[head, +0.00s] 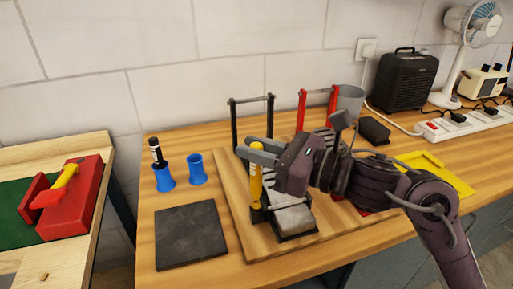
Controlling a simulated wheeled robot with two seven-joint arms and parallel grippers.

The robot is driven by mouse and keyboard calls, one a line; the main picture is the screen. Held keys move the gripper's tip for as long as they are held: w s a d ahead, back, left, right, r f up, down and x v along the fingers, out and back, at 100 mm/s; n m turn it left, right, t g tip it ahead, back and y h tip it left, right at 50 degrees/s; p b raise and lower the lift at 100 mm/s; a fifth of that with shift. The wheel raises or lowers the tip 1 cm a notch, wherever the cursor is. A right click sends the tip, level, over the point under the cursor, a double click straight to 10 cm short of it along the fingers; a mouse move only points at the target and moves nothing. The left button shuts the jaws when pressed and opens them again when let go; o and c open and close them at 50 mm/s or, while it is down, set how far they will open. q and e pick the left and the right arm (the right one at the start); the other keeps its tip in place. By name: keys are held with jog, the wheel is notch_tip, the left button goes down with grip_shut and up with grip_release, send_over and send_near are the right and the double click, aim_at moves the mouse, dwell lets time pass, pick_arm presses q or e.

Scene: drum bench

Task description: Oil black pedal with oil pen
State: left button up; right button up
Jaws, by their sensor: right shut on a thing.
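My right gripper (258,154) is shut on a yellow oil pen (256,178) and holds it upright, its dark tip low beside the black pedal's footplate. I cannot tell whether the tip touches anything. The black pedal (234,122) has a black post frame at the back and a grey footplate (292,218) in a dark base at the front; my gripper and arm hide its middle. A pedal with a red frame (302,108) stands to its right, mostly hidden behind my arm. My left gripper is not in view.
Left of the wooden board (262,247) are an empty blue cup (196,170), a blue cup (164,179) holding a black pen (156,151), and a dark square mat (190,235).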

jog(key=shift+f+b, duration=0.35)
jog(key=shift+b, duration=0.1)
dwell(0.3)
